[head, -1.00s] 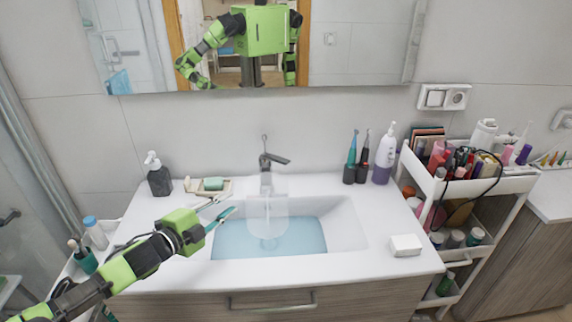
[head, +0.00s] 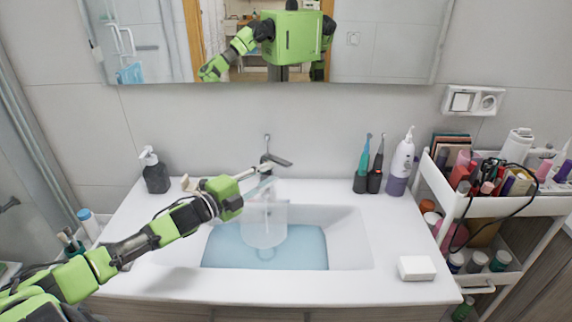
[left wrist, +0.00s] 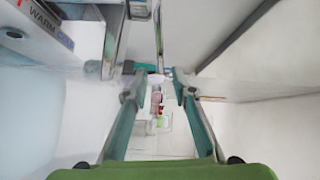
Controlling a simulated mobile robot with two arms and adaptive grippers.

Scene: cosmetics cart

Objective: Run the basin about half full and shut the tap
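The grey tap (head: 277,160) stands at the basin's back edge, with a thin upright lever (head: 267,141) on top. A pale, see-through sheet of water (head: 264,222) hangs below its spout. The white basin (head: 350,237) holds blue water (head: 300,250), its surface below the rim. My left gripper (head: 264,170) reaches in from the left, its fingertips beside the tap body; contact cannot be told. In the left wrist view its two teal fingers (left wrist: 153,74) are apart, with a thin metal part (left wrist: 159,35) beyond the gap. My right gripper is out of view.
A dark soap bottle (head: 155,175) stands at the back left. Two brush handles and a white-purple bottle (head: 400,165) stand right of the tap. A white soap block (head: 416,268) lies at front right. A loaded cart (head: 530,206) stands right. A mirror (head: 150,60) hangs above.

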